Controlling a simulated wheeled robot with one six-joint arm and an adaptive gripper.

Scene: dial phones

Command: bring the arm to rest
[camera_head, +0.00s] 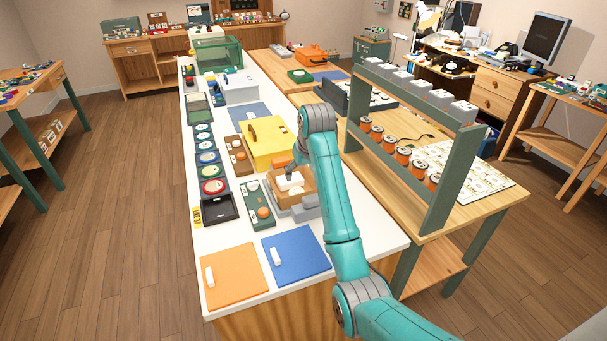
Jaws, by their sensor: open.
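My teal arm reaches from the lower right over the near end of the white-topped counter (232,246). Its elbow joint stands high, and the forearm comes down toward the counter. My gripper (290,180) is small in the view, low over a wooden box with a white part on it, just right of the middle of the counter. The fingers are partly hidden by the arm and hard to make out. I see nothing held in them. I cannot tell whether they touch the box.
A yellow box (268,146) stands just behind my gripper. Orange (238,277) and blue (296,256) panels lie at the counter's near end. The wooden floor (110,230) at left is clear.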

